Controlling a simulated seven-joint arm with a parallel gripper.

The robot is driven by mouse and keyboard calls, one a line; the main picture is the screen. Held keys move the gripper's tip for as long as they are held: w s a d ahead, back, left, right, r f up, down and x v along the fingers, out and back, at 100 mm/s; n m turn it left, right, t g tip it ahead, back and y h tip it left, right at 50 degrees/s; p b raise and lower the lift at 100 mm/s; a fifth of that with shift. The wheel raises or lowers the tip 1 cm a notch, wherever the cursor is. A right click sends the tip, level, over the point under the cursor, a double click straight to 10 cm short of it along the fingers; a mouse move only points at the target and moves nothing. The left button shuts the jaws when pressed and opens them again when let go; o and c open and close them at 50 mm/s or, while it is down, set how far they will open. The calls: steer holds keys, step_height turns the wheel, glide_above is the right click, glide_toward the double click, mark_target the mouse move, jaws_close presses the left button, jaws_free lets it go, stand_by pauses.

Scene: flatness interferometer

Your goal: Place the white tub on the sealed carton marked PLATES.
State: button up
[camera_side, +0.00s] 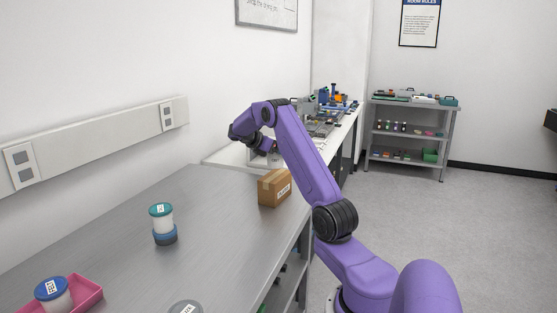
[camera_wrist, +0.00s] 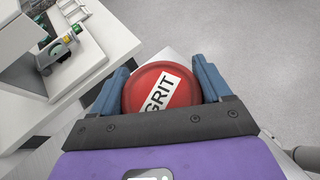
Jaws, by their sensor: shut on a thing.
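In the wrist view my gripper (camera_wrist: 161,78) is shut on a tub with a round red lid (camera_wrist: 150,88) labelled GRIT. The lid hides most of its body. In the side view my gripper (camera_side: 272,150) is at the far end of the grey bench, behind and above a brown carton (camera_side: 272,188); the held tub is small there and partly hidden by my arm. The carton is closed, with a tape strip on top and a white label whose print is too small to read. The gap between tub and carton cannot be judged exactly.
On the grey bench (camera_side: 120,240) a teal-lidded white tub (camera_side: 161,217) stands on a dark blue one. A blue-lidded tub (camera_side: 52,291) sits in a pink tray (camera_side: 88,292). A grey lid (camera_side: 185,307) shows at the front. Equipment (camera_side: 325,115) stands on the white bench behind.

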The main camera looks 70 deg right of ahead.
mark_target(279, 159)
steer(key=shift+w+d+f, duration=0.15)
steer(key=shift+d+f, duration=0.05)
steer(key=shift+f, duration=0.1)
steer(key=shift+w+d+f, duration=0.1)
steer(key=shift+f, duration=1.55)
steer(key=shift+f, duration=0.15)
steer(key=o, duration=1.2)
steer(key=shift+c, duration=0.2)
